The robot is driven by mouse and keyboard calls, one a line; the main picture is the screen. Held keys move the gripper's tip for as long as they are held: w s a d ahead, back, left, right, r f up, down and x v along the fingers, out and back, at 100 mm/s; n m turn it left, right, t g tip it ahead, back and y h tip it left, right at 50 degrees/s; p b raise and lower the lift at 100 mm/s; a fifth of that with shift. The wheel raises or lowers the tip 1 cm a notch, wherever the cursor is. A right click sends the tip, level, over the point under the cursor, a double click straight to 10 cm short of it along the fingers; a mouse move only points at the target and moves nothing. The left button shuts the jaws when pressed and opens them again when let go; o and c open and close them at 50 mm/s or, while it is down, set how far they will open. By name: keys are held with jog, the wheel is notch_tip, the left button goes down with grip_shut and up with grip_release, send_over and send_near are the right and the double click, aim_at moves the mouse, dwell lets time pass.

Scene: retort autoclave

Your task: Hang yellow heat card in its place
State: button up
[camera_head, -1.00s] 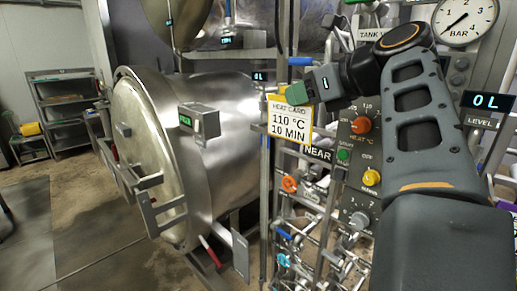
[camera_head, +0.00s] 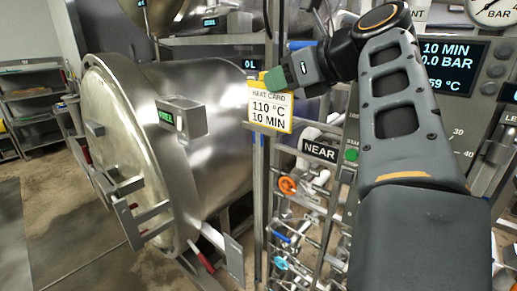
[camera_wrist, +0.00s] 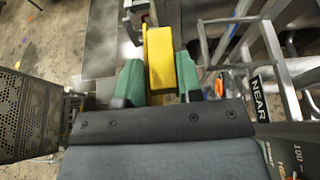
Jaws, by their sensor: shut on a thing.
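The yellow heat card (camera_head: 270,108) has a yellow edge and a white face reading "HEAT CARD 110 °C 10 MIN". It hangs upright below my gripper (camera_head: 276,79), in front of the pipe frame right of the steel vessel. In the wrist view, the card's yellow top (camera_wrist: 161,57) sits between the green fingertips of my gripper (camera_wrist: 159,80), which is shut on it. A grey bracket-like part shows just beyond the card there; I cannot tell whether they touch. I cannot make out the card's place.
The steel autoclave (camera_head: 190,135) with its round door stands close at left; a small green-lit box (camera_head: 181,118) juts from it. A pipe frame with valves, including an orange one (camera_head: 288,185), and a "NEAR" sign (camera_head: 320,151) lie below right. A display (camera_head: 453,66) is at right.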

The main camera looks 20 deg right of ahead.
jog(key=w+d+f, duration=0.1)
jog(key=w+f, duration=0.2)
jog(key=w, duration=0.1)
jog(key=w+d+f+p, duration=0.1)
jog(key=w+f, duration=0.3)
jog(key=w, duration=0.1)
jog(key=w+d+f, duration=0.1)
jog(key=w+f, duration=0.3)
jog(key=shift+w+f+p, duration=0.15)
jog(key=shift+w+p, duration=0.15)
jog(key=shift+w, duration=0.1)
jog(key=shift+s+a+f+p, duration=0.1)
jog(key=shift+f+p, duration=0.35)
jog(key=shift+f, duration=0.2)
jog(key=shift+f, duration=0.1)
jog(key=shift+f, duration=0.15)
jog(key=o, duration=1)
jog(key=shift+c, duration=0.2)
